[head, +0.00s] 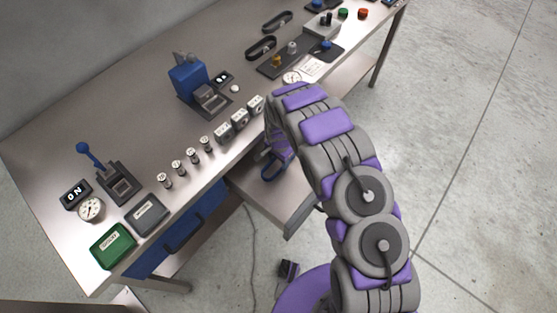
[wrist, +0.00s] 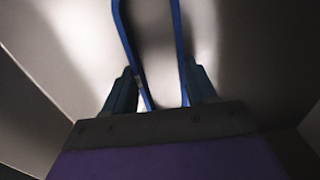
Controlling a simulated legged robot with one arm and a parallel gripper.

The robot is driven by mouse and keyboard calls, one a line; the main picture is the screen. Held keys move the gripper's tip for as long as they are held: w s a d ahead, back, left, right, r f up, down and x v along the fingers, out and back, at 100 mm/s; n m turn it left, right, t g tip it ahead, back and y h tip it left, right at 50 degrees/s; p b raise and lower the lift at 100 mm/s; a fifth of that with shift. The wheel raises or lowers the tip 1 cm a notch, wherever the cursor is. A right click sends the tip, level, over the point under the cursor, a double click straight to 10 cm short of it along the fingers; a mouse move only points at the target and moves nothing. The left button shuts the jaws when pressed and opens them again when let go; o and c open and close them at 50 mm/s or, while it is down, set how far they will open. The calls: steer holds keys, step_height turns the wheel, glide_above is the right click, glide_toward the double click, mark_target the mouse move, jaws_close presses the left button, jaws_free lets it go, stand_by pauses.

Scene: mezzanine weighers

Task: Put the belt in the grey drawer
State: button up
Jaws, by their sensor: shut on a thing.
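My gripper (head: 275,158) hangs over the open grey drawer (head: 295,217) under the bench's front edge; my arm hides part of the drawer. In the wrist view my gripper (wrist: 160,92) is shut on a blue belt (wrist: 178,45). The belt is a narrow loop; both its strands run up between and beyond the fingers. Beneath it are the drawer's pale inner surfaces. In the head view a bit of blue (head: 270,172) shows at the fingers. I cannot tell whether the belt touches the drawer floor.
Two black belts (head: 261,48) lie on the bench top (head: 130,130). A shut blue drawer (head: 190,229) is left of the grey one. Small weights (head: 179,168), several blocks (head: 239,118) and a blue press (head: 188,77) stand near the edge above.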

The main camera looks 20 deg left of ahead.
mark_target(280, 165)
steer(key=o, duration=1.1)
steer(key=shift+d+r, duration=0.1)
steer(key=shift+d, duration=0.25)
steer(key=shift+o, duration=0.2)
steer(key=shift+a, duration=0.15)
steer(key=shift+a+r, duration=0.1)
step_height(280, 165, up, 12)
steer(key=p, duration=0.2)
steer(key=s+d+r+n, duration=0.1)
steer(key=s+d+r, duration=0.3)
steer(key=d+r, duration=0.7)
steer(key=s+d+r, duration=0.3)
steer(key=d+r, duration=0.7)
steer(key=r, duration=0.1)
steer(key=s+d+r+n, duration=0.1)
steer(key=s+d+r, duration=0.2)
steer(key=s, duration=0.5)
steer(key=s+d+r+n+g, duration=0.1)
steer(key=s+d+r, duration=0.1)
steer(key=s, duration=0.7)
steer(key=s+d+r+n, duration=0.1)
steer(key=s+d+r, duration=0.2)
steer(key=s, duration=0.6)
steer(key=shift+s+d+r+g, duration=0.2)
steer(key=shift+d+r+g, duration=0.2)
steer(key=shift+d, duration=0.65)
